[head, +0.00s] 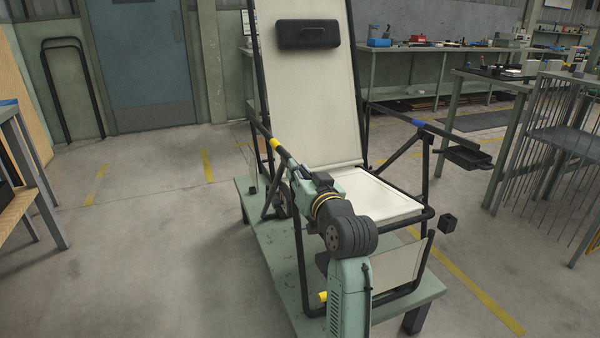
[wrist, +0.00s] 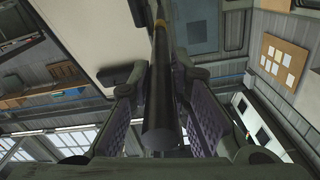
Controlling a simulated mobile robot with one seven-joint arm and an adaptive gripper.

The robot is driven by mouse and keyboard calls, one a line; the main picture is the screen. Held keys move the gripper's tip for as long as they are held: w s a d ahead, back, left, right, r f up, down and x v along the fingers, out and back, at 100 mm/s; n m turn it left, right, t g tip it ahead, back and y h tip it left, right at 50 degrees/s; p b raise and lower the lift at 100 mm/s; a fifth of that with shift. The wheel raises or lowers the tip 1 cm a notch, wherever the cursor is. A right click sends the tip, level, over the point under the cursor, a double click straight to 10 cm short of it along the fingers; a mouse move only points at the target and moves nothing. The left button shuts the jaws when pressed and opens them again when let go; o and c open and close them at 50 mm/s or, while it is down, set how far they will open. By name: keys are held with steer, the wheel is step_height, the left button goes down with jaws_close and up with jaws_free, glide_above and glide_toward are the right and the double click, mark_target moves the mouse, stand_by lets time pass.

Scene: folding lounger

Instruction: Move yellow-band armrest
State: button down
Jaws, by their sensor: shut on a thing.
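The folding lounger stands on a green low platform (head: 285,268), its cream backrest (head: 308,95) raised and its cream seat (head: 378,196) in front. The yellow-band armrest (head: 263,131) is a dark bar along the lounger's left side, with a yellow band (head: 275,142) around it. My gripper (head: 298,172) is at the near end of this armrest, partly hidden by my own wrist. In the wrist view, the armrest (wrist: 159,120) runs between my two padded fingers, and my gripper (wrist: 160,100) is shut on it. The band shows near the top there.
The blue-band armrest (head: 405,119) is on the lounger's right side, with a small dark tray (head: 468,157) beside it. A dark headrest pad (head: 307,33) is on the backrest. A wire rack (head: 560,140) stands at right. Floor on the left is clear.

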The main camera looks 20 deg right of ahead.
steer(key=shift+r, duration=0.1)
step_height(320, 180, up, 13)
steer(key=w+g+p, duration=0.2)
steer(key=g+p, duration=0.1)
steer(key=p, duration=1.2)
steer(key=shift+w, duration=0.2)
steer(key=shift+a, duration=0.1)
steer(key=c, duration=1.5)
jaws_free()
steer(key=shift+s, duration=0.1)
